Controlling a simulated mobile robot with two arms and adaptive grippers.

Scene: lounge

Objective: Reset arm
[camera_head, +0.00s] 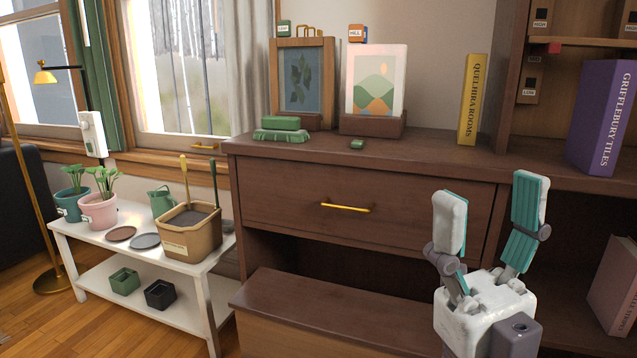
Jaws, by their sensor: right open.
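My right gripper (487,222) is at the lower right of the head view, in front of the dark wooden cabinet. Its two fingers, white with teal pads, point up and stand wide apart, with nothing between them. Its white palm shows below, and the arm behind it is mostly out of frame. My left gripper and left arm do not show.
The dark cabinet (275,203) has a drawer with a gold handle (345,207) and a lower ledge. Framed pictures and a yellow book (472,100) stand on top. A purple book (605,118) is at right. A white plant bench (85,243) stands left.

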